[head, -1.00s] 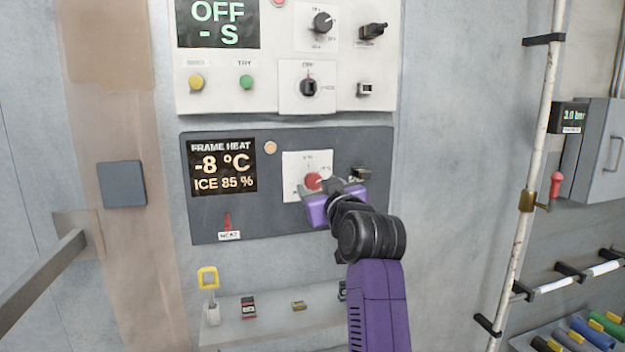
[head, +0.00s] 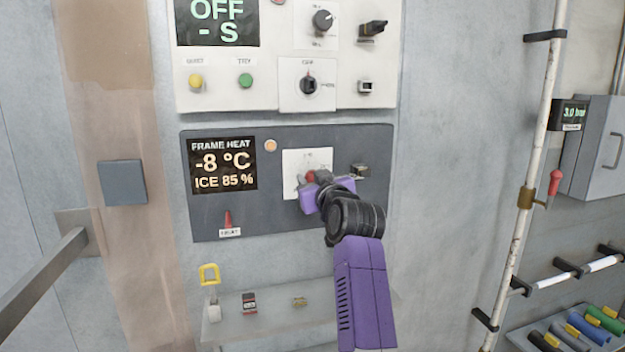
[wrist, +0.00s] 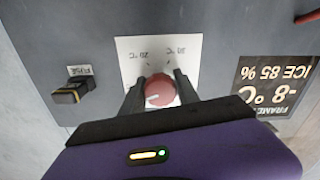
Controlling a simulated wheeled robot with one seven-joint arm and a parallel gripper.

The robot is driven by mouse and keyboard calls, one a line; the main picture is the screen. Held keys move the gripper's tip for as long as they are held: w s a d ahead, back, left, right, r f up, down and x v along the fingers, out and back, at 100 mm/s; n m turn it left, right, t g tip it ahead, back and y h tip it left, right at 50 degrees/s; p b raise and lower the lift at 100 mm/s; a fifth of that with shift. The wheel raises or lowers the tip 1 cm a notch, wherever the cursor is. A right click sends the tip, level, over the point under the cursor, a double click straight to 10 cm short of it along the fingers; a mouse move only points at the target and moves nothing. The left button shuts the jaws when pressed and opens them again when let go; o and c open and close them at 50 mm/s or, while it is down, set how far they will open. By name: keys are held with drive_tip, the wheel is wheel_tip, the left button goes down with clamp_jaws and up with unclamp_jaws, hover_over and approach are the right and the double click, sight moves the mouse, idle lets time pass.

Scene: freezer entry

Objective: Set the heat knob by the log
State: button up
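The heat knob is a red round knob (wrist: 159,88) on a white plate (wrist: 128,48) of the dark frame heat panel (head: 270,220). In the wrist view the plate appears upside down, with 20 °C and 30 °C marks legible. A white line on the knob points toward the lower left there. My gripper (wrist: 160,88) has one dark finger on each side of the knob, apparently touching it. In the head view my gripper covers the lower part of the plate, and the red knob (head: 310,177) shows only partly. The display (head: 223,165) reads -8 °C and ICE 85 %. I see no log.
A black-and-yellow fuse switch (wrist: 72,92) sits beside the plate. A red lever (head: 228,219) is at the panel's lower left. The upper white panel (head: 190,100) carries knobs and buttons. A shelf (head: 270,325) with small items juts out below.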

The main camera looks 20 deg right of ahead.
clamp_jaws()
drive_tip(key=m, duration=0.3)
drive_tip(key=shift+m, duration=0.4)
drive_tip(key=m, duration=0.3)
drive_tip(key=shift+m+p, duration=0.3)
drive_tip(key=m+p, duration=0.1)
drive_tip(key=m, duration=0.5)
drive_tip(key=shift+m, duration=0.3)
drive_tip(key=o, duration=0.9)
unclamp_jaws()
drive_tip(key=shift+c, duration=0.2)
